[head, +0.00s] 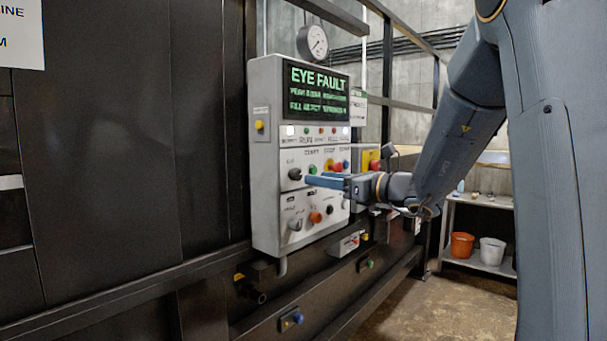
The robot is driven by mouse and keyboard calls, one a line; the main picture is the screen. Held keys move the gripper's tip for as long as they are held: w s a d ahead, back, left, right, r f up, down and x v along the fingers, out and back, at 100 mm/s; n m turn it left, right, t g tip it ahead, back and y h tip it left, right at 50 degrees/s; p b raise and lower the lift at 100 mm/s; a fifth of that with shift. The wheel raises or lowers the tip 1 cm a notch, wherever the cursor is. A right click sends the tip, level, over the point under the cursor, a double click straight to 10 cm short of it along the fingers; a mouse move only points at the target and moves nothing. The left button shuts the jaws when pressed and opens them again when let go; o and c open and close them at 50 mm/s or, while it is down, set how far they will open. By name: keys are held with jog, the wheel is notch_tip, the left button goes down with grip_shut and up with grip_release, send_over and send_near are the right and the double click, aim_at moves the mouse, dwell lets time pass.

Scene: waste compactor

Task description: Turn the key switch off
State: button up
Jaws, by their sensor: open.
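A light grey control panel (265,200) stands upright with a dark screen reading EYE FAULT. At the left of its middle row is a dark round switch (295,174), which looks like the key switch; its label and turned position are too small to read. My gripper (312,181) reaches in from the right, in front of the middle row. Its blue fingers point left and their tips are just right of the dark switch, with a small gap in the picture. I see nothing between the fingers. Whether they touch the panel I cannot tell.
Below are a grey knob (295,224) and an orange button (315,217). Red and yellow buttons lie behind my gripper. A gauge (313,42) sits above the panel. A dark rail runs along the machine under it. A shelf with an orange bucket (462,246) stands at the right.

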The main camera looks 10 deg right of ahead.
aim_at(299, 176)
jog(key=p+x, duration=0.2)
jog(key=x, duration=0.5)
jog(key=shift+a, duration=0.1)
jog(key=shift+f, duration=0.1)
jog(key=c, duration=1.1)
